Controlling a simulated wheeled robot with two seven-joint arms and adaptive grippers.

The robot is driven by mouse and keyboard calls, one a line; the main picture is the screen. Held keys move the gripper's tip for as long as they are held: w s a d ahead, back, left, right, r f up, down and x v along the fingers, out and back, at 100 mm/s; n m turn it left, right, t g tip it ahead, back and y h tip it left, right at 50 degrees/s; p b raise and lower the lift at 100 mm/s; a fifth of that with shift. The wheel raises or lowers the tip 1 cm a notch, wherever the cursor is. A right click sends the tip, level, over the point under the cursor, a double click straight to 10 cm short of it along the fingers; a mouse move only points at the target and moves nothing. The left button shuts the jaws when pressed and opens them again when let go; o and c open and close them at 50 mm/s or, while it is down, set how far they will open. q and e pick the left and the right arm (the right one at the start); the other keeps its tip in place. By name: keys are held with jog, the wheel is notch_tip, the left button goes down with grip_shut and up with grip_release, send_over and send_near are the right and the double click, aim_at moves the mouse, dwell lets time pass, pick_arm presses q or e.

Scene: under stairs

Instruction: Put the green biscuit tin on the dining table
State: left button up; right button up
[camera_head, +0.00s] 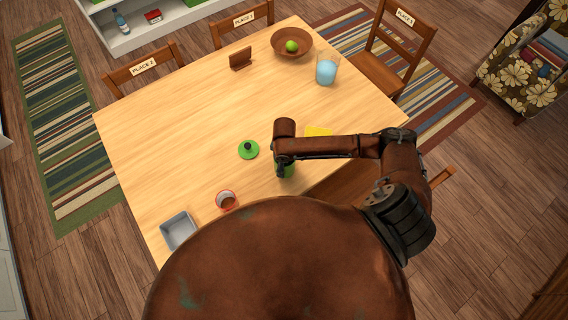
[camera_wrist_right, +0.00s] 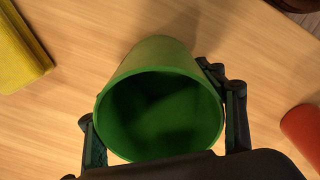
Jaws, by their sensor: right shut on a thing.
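The green biscuit tin (camera_wrist_right: 160,100) is open at the top and empty-looking in the right wrist view. My right gripper (camera_wrist_right: 165,135) is shut on it, with a finger on either side. In the head view my gripper (camera_head: 282,172) and arm hide most of the tin (camera_head: 287,170), which is over the near right part of the dining table (camera_head: 190,110). I cannot tell whether its base touches the tabletop. A green lid with a dark knob (camera_head: 248,150) lies on the table, left of the tin. My left gripper is not in view.
A yellow item (camera_head: 318,131) lies beyond my right arm. A red-rimmed cup (camera_head: 226,200) and a grey tray (camera_head: 179,231) stand near the left edge. A bowl (camera_head: 304,45) with a green fruit, a blue-filled glass (camera_head: 327,70) and a brown stand (camera_head: 240,58) are farther back.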

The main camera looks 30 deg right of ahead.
jog(key=o, duration=1.7)
notch_tip(320, 180, up, 12)
jog(key=shift+r+p, duration=0.1)
jog(key=shift+p, duration=0.25)
